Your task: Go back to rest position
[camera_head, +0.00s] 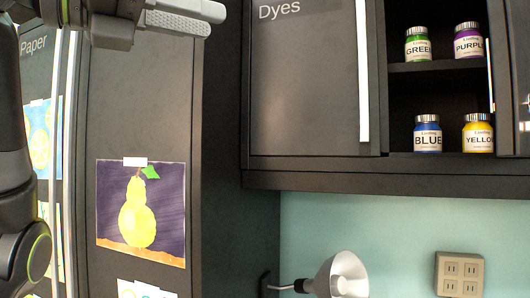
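My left gripper (183,17) shows at the top left, in front of the dark cabinet marked Paper. Its light grey finger part points to the right and seems to hold nothing. I cannot tell whether its fingers are open or shut. My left arm (14,150) comes down along the left edge of the view. My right gripper and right arm are not in view.
A wall cabinet (302,85) marked Dyes has an open section with green (418,46), purple (468,42), blue (427,136) and yellow (478,135) dye jars. A metal lamp (342,275) and a socket plate (459,274) are below. A pear picture (140,212) hangs left.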

